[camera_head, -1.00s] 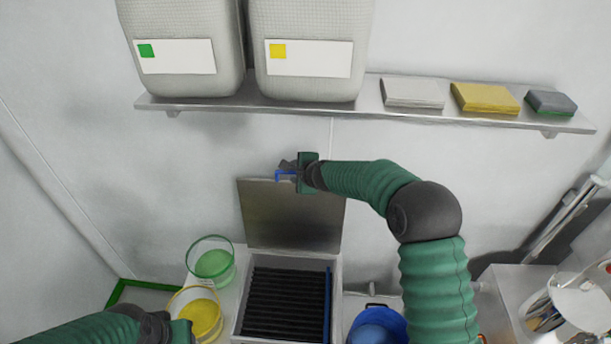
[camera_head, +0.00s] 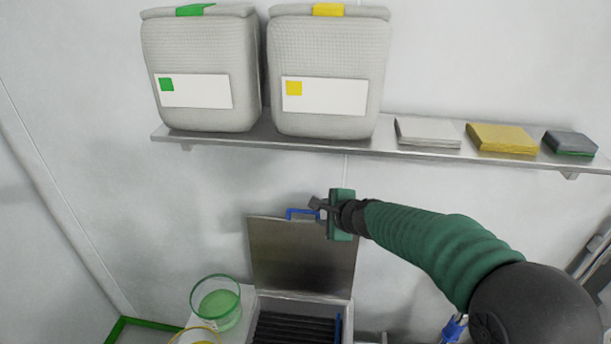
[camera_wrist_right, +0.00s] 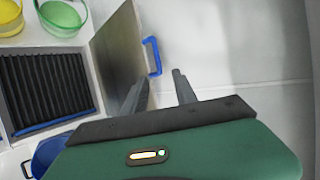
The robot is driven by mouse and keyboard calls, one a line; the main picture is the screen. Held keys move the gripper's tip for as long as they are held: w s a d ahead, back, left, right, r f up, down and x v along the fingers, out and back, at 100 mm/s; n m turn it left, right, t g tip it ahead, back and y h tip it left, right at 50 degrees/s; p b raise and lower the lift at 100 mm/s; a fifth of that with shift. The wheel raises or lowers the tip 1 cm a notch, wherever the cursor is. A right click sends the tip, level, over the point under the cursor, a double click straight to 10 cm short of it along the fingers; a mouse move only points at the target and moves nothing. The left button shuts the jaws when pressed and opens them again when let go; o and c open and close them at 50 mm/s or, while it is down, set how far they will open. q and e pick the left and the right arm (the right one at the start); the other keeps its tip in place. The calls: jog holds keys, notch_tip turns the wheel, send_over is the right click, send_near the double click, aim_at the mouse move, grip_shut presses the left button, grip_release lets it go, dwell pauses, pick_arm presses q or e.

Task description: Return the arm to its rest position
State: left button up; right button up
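My right arm is green and black and comes in from the right in the head view. Its gripper (camera_head: 318,205) is beside the upper edge of a raised metal lid (camera_head: 300,258), near the lid's blue handle (camera_head: 300,212). In the right wrist view the two fingers (camera_wrist_right: 160,88) are apart with nothing between them, and the blue handle (camera_wrist_right: 153,56) stands just beyond the fingers, apart from them. The lid belongs to a box with dark ribbed slats (camera_wrist_right: 45,85). My left gripper is out of view.
A shelf (camera_head: 300,146) above holds two large pale containers with green (camera_head: 205,70) and yellow (camera_head: 330,70) labels, and several flat pads. Green (camera_head: 217,308) and yellow (camera_head: 198,337) tubs stand left of the box. A blue bucket (camera_wrist_right: 48,155) shows in the wrist view.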

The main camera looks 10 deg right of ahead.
jog(key=s+d+f+n+g+h+b, duration=0.2)
jog(key=s+f+n+g+b, duration=0.5)
jog(key=s+f+n+b, duration=0.8)
jog(key=s+d+f+n, duration=0.1)
jog(key=s+f+n, duration=0.3)
jog(key=s+f, duration=1.1)
jog(key=shift+s+d+f+n+g+b, duration=0.3)
jog(key=shift+s+f, duration=0.1)
jog(key=shift+f, duration=0.1)
